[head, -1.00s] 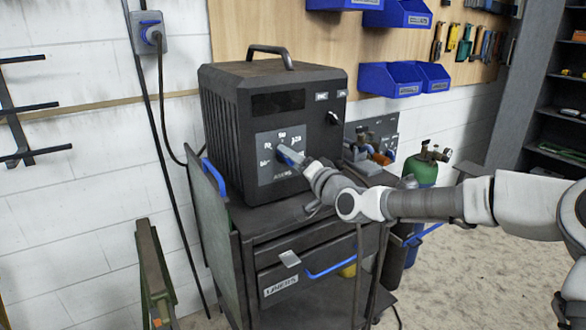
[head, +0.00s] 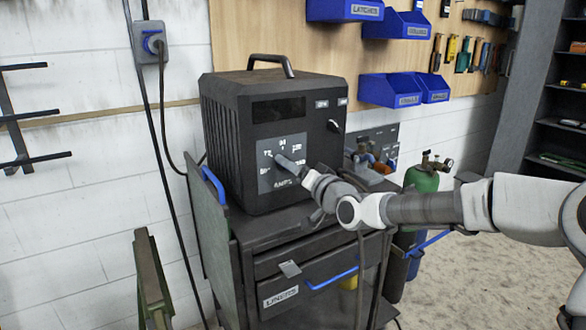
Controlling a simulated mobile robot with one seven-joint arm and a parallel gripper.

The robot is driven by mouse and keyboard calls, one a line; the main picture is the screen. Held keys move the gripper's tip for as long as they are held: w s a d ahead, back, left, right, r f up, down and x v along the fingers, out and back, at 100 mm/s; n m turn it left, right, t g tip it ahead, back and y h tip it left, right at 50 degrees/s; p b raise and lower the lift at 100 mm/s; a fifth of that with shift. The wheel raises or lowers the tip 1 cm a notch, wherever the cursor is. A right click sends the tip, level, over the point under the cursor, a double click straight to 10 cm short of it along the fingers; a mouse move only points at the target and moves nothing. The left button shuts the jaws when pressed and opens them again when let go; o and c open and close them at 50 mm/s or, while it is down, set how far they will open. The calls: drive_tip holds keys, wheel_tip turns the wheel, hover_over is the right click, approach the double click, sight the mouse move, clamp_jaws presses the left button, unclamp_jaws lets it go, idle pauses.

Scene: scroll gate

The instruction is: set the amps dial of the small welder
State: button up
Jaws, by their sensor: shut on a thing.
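The small welder (head: 228,135) is a black box with a top handle, standing on a dark cart. Its front has a grey dial plate (head: 268,184) marked "AMPS", with white numbers around the dial. My gripper (head: 287,163) reaches in from the right at the middle of this plate. It is shut on the amps dial, and the jaws hide most of the knob. The dial's pointer and exact setting cannot be made out. A dark display window (head: 279,109) sits above the plate, and a small switch (head: 333,126) is at the upper right of the front.
The cart (head: 262,262) has drawers, one labelled "LINERS", and blue handles. A green gas cylinder (head: 421,181) stands right of the cart, close behind my arm. Blue bins (head: 390,90) hang on the wall board. A rusty metal beam (head: 152,275) stands at the lower left.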

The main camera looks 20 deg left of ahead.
drive_tip(key=o, duration=1.4)
drive_tip(key=p+v, duration=0.3)
drive_tip(key=v, duration=1.4)
drive_tip(key=shift+s+d+p, duration=0.15)
drive_tip(key=shift+s+p, duration=0.1)
drive_tip(key=shift+p, duration=0.1)
